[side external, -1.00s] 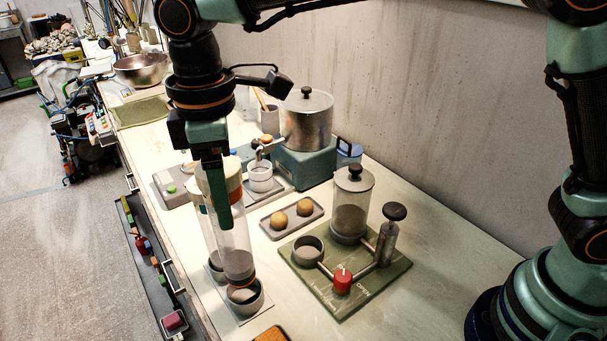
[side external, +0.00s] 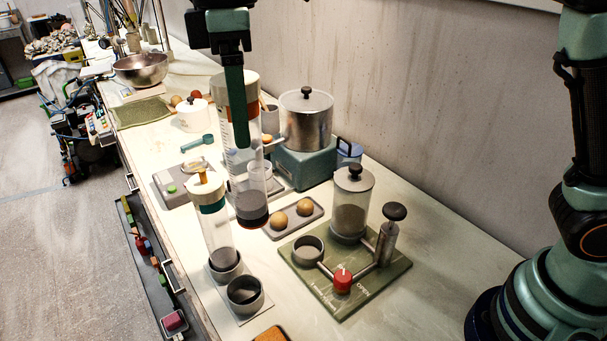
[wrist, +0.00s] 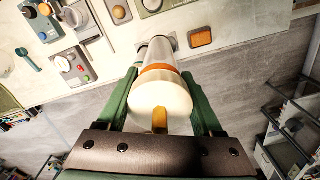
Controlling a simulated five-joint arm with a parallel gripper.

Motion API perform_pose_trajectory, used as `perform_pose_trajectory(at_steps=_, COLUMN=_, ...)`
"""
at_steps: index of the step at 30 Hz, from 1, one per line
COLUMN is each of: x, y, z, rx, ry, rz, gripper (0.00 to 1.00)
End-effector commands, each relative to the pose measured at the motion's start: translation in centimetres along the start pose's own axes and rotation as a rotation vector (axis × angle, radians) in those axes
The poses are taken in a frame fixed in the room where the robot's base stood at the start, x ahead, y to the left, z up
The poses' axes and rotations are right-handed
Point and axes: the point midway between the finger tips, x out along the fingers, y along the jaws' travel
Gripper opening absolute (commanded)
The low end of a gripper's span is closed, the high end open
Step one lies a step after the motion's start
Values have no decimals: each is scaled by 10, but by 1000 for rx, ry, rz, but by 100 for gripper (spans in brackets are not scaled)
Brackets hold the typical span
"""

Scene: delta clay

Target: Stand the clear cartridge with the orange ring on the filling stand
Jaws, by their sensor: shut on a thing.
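The clear cartridge with the orange ring (side external: 251,190) hangs upright in the air, with a cream cap and dark contents at its bottom. My gripper (side external: 240,138) is shut on its upper part; the wrist view shows a finger on each side of the cartridge (wrist: 158,90). The filling stand appears to be the green board (side external: 375,290) with an empty grey cup (side external: 308,249), a red knob (side external: 343,280) and a clear lidded canister (side external: 351,205). The cup is below and right of the held cartridge.
A cartridge with a teal ring (side external: 217,225) stands in the rear cup of a two-cup rack (side external: 250,317); the front cup (side external: 244,294) is empty. A tray with two tan balls (side external: 305,207) lies behind the green board. A metal pot (side external: 306,120) stands further back.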

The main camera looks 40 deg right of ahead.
Motion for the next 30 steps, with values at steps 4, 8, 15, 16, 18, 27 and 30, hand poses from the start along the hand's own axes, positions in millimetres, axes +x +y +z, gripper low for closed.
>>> perform_pose_trajectory(at_steps=4, x=24, y=18, z=34, rx=5, ry=-1, rz=-1, gripper=0)
perform_pose_trajectory(at_steps=8, x=44, y=28, z=60, rx=4, ry=0, rz=0, gripper=0)
perform_pose_trajectory(at_steps=15, x=69, y=34, z=92, rx=1, ry=2, rz=1, gripper=0)
perform_pose_trajectory(at_steps=16, x=70, y=34, z=94, rx=0, ry=1, rz=1, gripper=0)
perform_pose_trajectory(at_steps=18, x=73, y=35, z=97, rx=0, ry=2, rz=1, gripper=0)
perform_pose_trajectory(at_steps=27, x=87, y=34, z=98, rx=-1, ry=0, rz=0, gripper=0)
perform_pose_trajectory(at_steps=30, x=94, y=34, z=98, rx=-1, ry=0, rz=0, gripper=0)
